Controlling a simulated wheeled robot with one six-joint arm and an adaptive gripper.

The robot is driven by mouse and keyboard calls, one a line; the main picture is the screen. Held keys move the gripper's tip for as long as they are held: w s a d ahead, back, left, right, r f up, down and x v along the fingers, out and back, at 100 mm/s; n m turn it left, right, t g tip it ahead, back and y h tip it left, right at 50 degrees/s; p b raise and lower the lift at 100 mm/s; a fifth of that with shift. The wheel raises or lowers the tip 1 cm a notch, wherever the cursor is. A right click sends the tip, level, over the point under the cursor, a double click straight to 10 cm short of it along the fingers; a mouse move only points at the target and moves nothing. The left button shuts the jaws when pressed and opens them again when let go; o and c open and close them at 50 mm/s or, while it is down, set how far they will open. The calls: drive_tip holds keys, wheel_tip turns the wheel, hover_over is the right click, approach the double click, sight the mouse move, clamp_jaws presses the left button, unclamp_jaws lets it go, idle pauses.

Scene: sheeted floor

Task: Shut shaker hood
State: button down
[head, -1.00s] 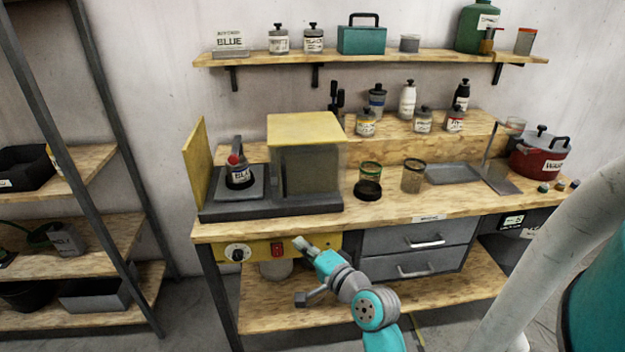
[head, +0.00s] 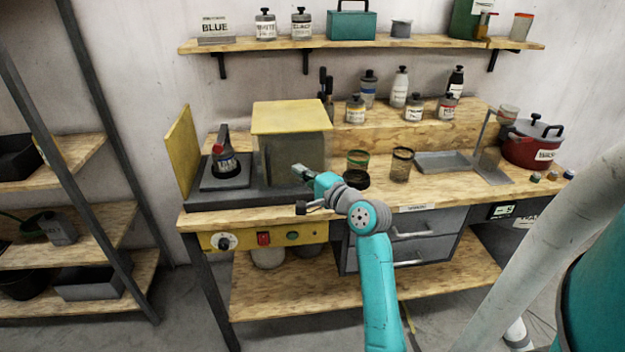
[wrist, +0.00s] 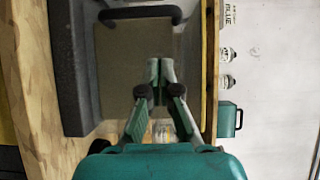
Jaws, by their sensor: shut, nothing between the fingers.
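The shaker stands at the bench's left end, with a dark base (head: 255,198) and an upright yellow end plate (head: 183,155) at its left. Its hood (head: 290,150), a grey see-through box with a yellow top (head: 290,117), sits on the right part of the base. A labelled bottle (head: 225,163) stands uncovered on the platform (head: 224,180) between plate and hood. My gripper (head: 298,170) is shut and empty at the hood's front, toward its right side. In the wrist view the fingertips (wrist: 160,65) overlap the hood panel, and a dark handle (wrist: 140,14) lies beyond them. Contact cannot be told.
Two jars (head: 401,165) and a dark round dish (head: 355,179) stand right of the hood. A grey tray (head: 443,162) and red pot (head: 532,145) are farther right. A yellow control panel (head: 262,236) is below the base. A shelf (head: 360,46) hangs above.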

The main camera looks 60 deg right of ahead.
drive_tip(key=w+a, duration=0.1)
drive_tip(key=w, duration=0.5)
drive_tip(key=shift+a, duration=0.2)
drive_tip(key=w+a, duration=1.4)
drive_tip(key=w, duration=0.2)
drive_tip(key=shift+w, duration=0.15)
